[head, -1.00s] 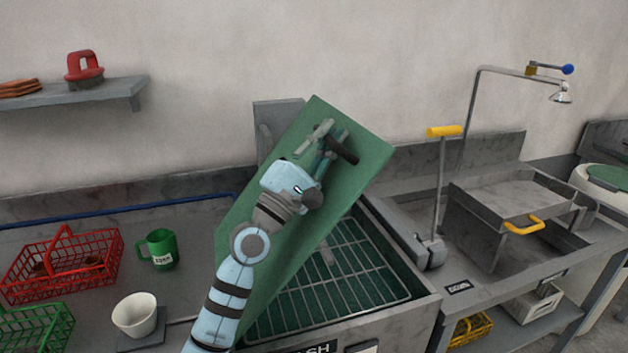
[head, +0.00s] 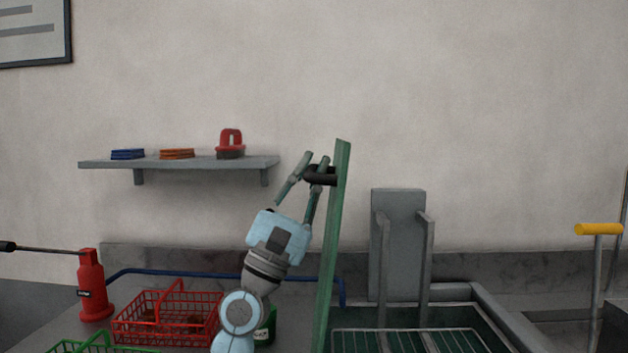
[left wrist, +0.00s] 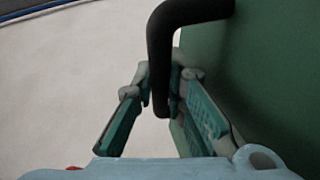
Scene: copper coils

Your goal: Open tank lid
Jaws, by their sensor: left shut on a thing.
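The green tank lid (head: 332,250) stands close to upright, seen almost edge-on in the head view. Its broad green face also fills the right of the left wrist view (left wrist: 270,70). A black bar handle (head: 319,176) sticks out from its left face near the top. My left gripper (head: 312,168) is shut on this handle; in the left wrist view the fingers (left wrist: 158,92) lie on both sides of the black bar (left wrist: 160,50). The tank (head: 505,320) is open to the right of the lid, with a wire grate (head: 400,342) over its green inside. My right gripper is out of view.
A grey back panel with two posts (head: 398,245) rises behind the tank. Left are a red bottle (head: 91,285), a red basket (head: 150,325) and a green basket (head: 90,347). A wall shelf (head: 180,163) hangs behind. A yellow-topped lever (head: 598,230) stands right.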

